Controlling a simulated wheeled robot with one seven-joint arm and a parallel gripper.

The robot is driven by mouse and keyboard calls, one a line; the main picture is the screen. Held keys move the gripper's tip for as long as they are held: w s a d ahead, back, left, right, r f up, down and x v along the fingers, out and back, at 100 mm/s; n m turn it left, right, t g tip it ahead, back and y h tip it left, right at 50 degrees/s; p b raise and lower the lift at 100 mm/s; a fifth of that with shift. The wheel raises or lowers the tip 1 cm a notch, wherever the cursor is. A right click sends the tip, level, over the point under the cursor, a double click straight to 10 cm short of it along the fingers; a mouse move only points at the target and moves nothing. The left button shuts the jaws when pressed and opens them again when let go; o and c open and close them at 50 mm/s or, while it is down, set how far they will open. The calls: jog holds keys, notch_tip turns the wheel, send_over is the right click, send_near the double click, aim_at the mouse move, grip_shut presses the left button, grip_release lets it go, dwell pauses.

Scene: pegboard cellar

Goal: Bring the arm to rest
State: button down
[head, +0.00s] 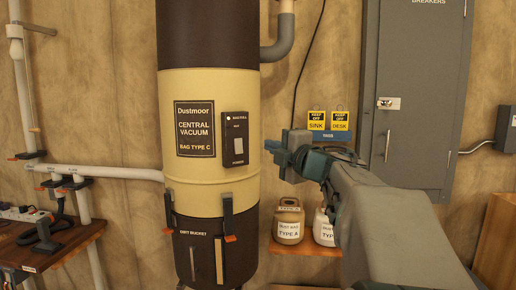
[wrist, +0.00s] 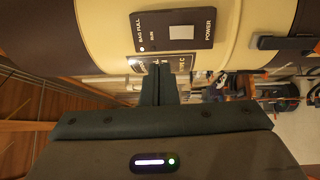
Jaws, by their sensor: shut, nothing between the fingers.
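My gripper (head: 272,150) is held out in front of the central vacuum (head: 190,120), at the height of its switch panel (head: 236,139). The gripper is shut and empty, with its fingers pointing left. In the wrist view the shut fingers (wrist: 158,85) lie just below the switch panel (wrist: 174,31), which has a white power rocker and a "bag full" light. I cannot tell whether the fingers touch the vacuum. My arm reaches in from the lower right of the head view.
A grey breaker cabinet (head: 417,85) hangs behind my arm at the right. Jugs (head: 289,222) stand on a low shelf. A wooden bench (head: 50,245) with a power strip is at left, near white pipes (head: 105,172).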

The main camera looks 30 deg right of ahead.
dwell(0.5)
jog(key=s+a+f+m+g+h, duration=0.3)
jog(key=a+f+m+g, duration=0.1)
jog(key=f+m, duration=0.5)
jog(key=s+a+f+m+g+h, duration=0.2)
jog(key=a+f+m+g+h, duration=0.15)
jog(key=f+m, duration=0.55)
jog(key=s+a+f+g+y, duration=0.5)
jog(key=s+a+f+g, duration=0.3)
jog(key=s+a+f, duration=0.6)
notch_tip(320, 180, down, 3)
jog(key=shift+s+r+m, duration=0.1)
jog(key=shift+s+m, duration=0.3)
jog(key=shift+s, duration=0.75)
